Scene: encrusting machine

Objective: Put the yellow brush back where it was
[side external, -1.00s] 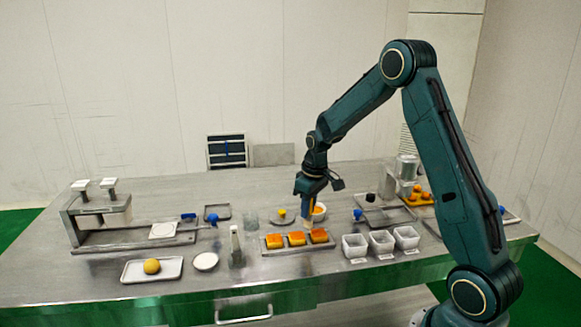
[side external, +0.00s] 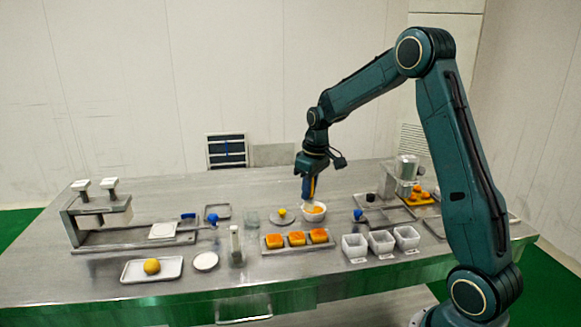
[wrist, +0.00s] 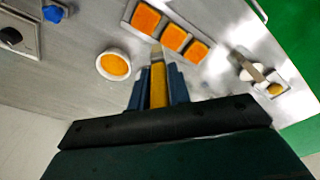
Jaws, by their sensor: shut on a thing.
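My gripper (side external: 308,195) is shut on the yellow brush. In the wrist view the yellow handle (wrist: 158,86) lies between the blue fingers (wrist: 157,72), with its pale bristles pointing away from me. In the side view the brush is mostly hidden by the gripper, and its tip is near the white bowl (side external: 322,217) of orange liquid. I cannot tell whether it touches the bowl. The bowl also shows in the wrist view (wrist: 102,76), left of the brush. A tray (side external: 268,247) with three orange-topped square pastries (side external: 297,238) sits in front of the bowl.
A small round plate with a yellow ball (side external: 282,213) stands left of the bowl. White square cups (side external: 381,243) stand at the right front. A blue-knobbed tool (side external: 358,214) lies right of the bowl. A glass (side external: 251,218) and a press (side external: 95,215) are on the left.

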